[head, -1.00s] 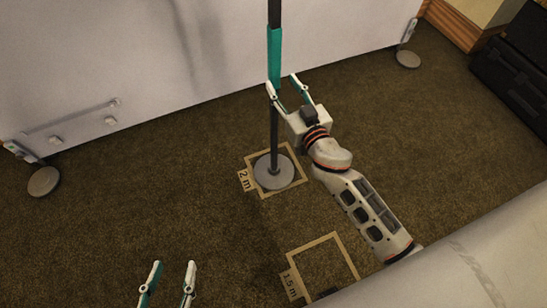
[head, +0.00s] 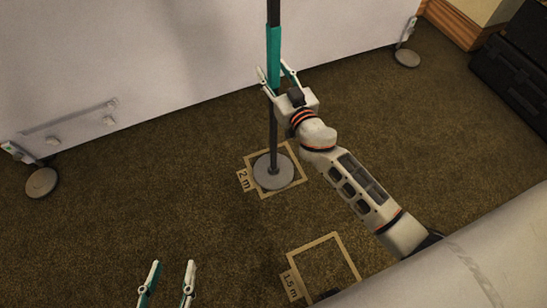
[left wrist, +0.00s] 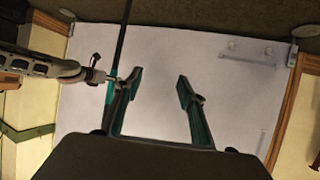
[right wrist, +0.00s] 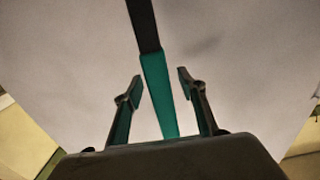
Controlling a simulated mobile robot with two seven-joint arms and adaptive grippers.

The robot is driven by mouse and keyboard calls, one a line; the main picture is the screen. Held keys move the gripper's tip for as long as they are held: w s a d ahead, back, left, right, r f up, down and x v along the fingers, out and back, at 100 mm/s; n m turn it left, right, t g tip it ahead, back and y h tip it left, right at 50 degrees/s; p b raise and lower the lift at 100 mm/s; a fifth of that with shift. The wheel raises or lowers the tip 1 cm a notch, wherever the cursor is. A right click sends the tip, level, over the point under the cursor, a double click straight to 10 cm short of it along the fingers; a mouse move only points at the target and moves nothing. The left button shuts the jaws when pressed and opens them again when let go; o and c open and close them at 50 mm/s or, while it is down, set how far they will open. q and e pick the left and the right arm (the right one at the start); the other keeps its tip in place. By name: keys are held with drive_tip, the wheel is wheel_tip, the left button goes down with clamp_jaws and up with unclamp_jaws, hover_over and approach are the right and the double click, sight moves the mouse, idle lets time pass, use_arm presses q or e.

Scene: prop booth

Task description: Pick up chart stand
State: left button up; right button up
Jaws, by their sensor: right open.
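The chart stand (head: 273,135) is a dark upright pole with a teal grip section and a round grey base. It stands inside the floor square marked 2 m. My right gripper (head: 279,78) is open, with its fingers on either side of the teal section. In the right wrist view the teal section (right wrist: 158,95) runs between the two open fingers (right wrist: 160,82), with gaps showing on both sides. My left gripper (head: 169,270) is open and empty at the bottom of the head view, well away from the stand. Its spread fingers also show in the left wrist view (left wrist: 158,85).
A white panel (head: 130,60) on round grey feet (head: 41,182) stands close behind the stand. A taped square marked 1.5 m (head: 322,268) lies nearer on the brown carpet. A black case (head: 515,65) sits at the right. Carpet left of the stand is clear.

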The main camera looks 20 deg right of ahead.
clamp_jaws()
drive_tip(key=shift+r, duration=0.2)
drive_tip(key=shift+r, duration=0.1)
